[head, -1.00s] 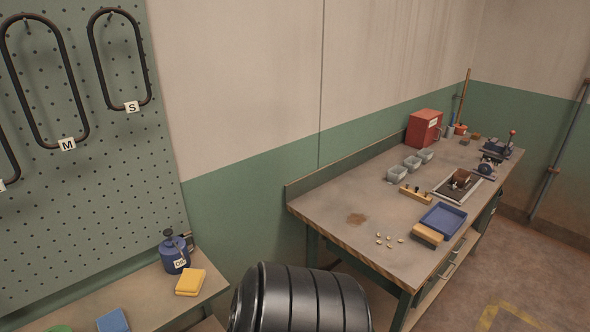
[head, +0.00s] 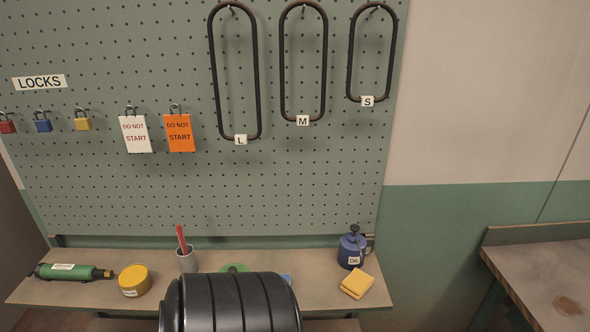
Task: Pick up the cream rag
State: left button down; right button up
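I see no cloth that is clearly cream. A folded yellow cloth or pad (head: 357,284) lies at the right end of the shelf below the pegboard, in front of the blue oil can (head: 351,248). A blue item (head: 286,279) and a green item (head: 234,268) lie further left, mostly hidden behind a black ribbed cylinder low in the view. Neither of my grippers is in view.
The shelf (head: 210,262) also holds a green cylinder tool (head: 70,271), a yellow tin (head: 134,280) and a cup (head: 187,260) with a red-handled tool. Belts, padlocks and tags hang on the pegboard (head: 180,190). A workbench (head: 540,262) stands at the right.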

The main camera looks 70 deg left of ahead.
aim_at(356, 283)
jog(key=u, duration=1.65)
jog(key=i+l+u, duration=0.15)
jog(key=l, duration=0.15)
jog(key=k, duration=0.05)
